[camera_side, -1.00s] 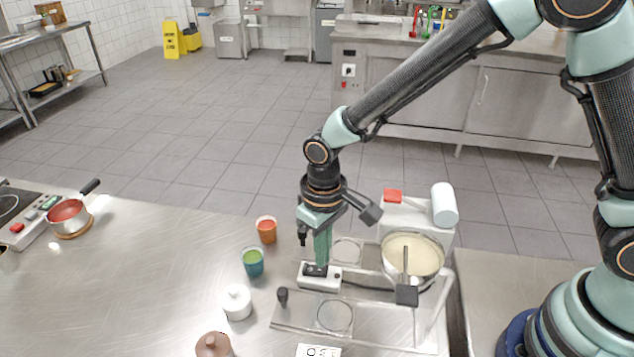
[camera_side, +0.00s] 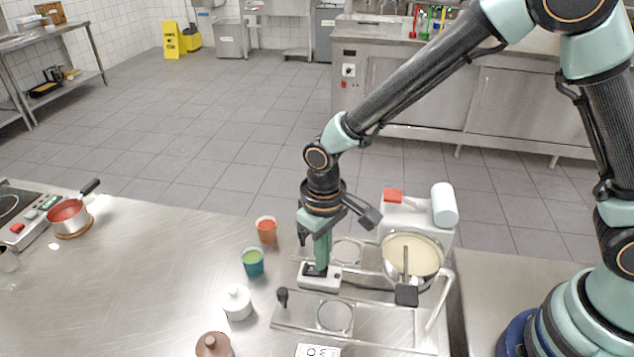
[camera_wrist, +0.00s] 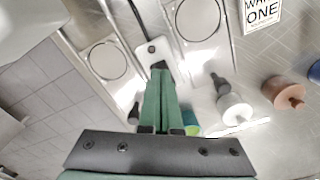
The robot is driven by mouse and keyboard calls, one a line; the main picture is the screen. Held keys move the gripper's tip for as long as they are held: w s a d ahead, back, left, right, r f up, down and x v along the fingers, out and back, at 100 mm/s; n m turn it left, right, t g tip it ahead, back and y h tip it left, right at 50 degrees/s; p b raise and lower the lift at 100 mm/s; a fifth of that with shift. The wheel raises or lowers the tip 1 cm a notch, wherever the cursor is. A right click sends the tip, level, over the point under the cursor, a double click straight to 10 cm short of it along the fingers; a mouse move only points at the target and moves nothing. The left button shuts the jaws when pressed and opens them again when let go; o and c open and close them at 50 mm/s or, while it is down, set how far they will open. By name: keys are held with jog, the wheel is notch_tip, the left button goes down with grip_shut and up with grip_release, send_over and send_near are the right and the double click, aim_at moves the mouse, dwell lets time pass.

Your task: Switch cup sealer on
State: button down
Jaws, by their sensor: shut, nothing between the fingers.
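A small white switch box (camera_side: 319,280) with a dark rocker sits between two metal plates with round openings, the front plate (camera_side: 300,313) and the back plate (camera_side: 348,252). I take this as part of the cup sealer. My gripper (camera_side: 320,268) is shut and empty, pointing down with its green fingertips at the top of the box. The wrist view shows the closed fingertips (camera_wrist: 160,66) over one end of the white box (camera_wrist: 150,48), hiding most of the rocker. I cannot tell which way the rocker is tipped.
A pot of cream-coloured contents (camera_side: 420,252) stands right of the box. Black-knobbed handles (camera_side: 282,297) rise from the plates. A green cup (camera_side: 253,263), an orange cup (camera_side: 266,230), a white lidded jar (camera_side: 237,302) and a brown jar (camera_side: 213,346) stand left. The counter further left is mostly clear.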

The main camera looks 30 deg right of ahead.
jog(key=shift+f, duration=0.5)
dwell(0.3)
notch_tip(320, 180, up, 7)
dwell(0.9)
jog(key=shift+r, duration=0.1)
jog(key=s+d+r+m+t, duration=0.1)
jog(key=s+d+r+t, duration=0.1)
jog(key=d+r, duration=0.2)
jog(key=s+d+r+m+t, duration=0.1)
jog(key=s+d+r, duration=0.1)
jog(key=d+r, duration=0.3)
jog(key=s+d+r+m+t, duration=0.1)
jog(key=d+r, duration=0.4)
jog(key=d, duration=0.5)
jog(key=shift+s+d+r+t, duration=0.1)
jog(key=shift+s+d+t, duration=0.1)
jog(key=shift+s+t, duration=0.3)
jog(key=shift+s+d+r+t, duration=0.1)
jog(key=shift+s+d+t, duration=0.15)
jog(key=shift+s, duration=0.3)
jog(key=shift+a, duration=0.1)
